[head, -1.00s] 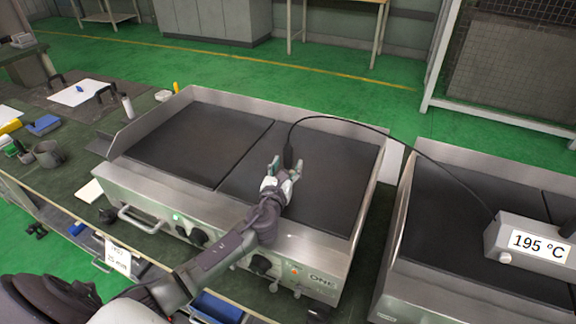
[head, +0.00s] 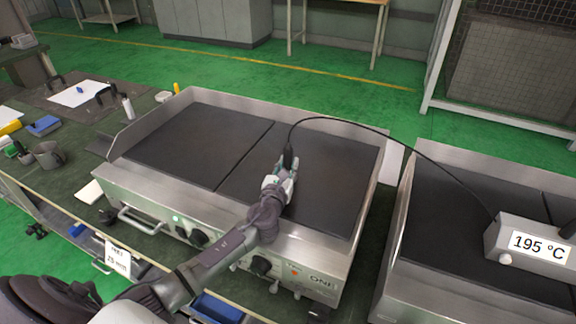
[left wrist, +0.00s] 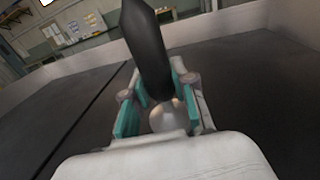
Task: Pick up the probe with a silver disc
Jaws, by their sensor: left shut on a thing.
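The probe (head: 288,158) has a black handle and stands roughly upright over the double griddle, with a black cable rising from its top. My left gripper (head: 286,172) is shut on it, low on the handle. In the left wrist view the dark handle (left wrist: 147,45) rises between the teal finger pads of my left gripper (left wrist: 155,100). A pale, shiny round part (left wrist: 168,117) shows between the fingers, below the handle; I cannot tell for sure that it is the silver disc. My right gripper is not in view.
The griddle (head: 200,140) has raised steel side and back walls. The cable (head: 400,140) arcs right to a meter (head: 528,243) reading 195 °C on a second griddle (head: 440,240). A cluttered green bench (head: 75,190) lies at left.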

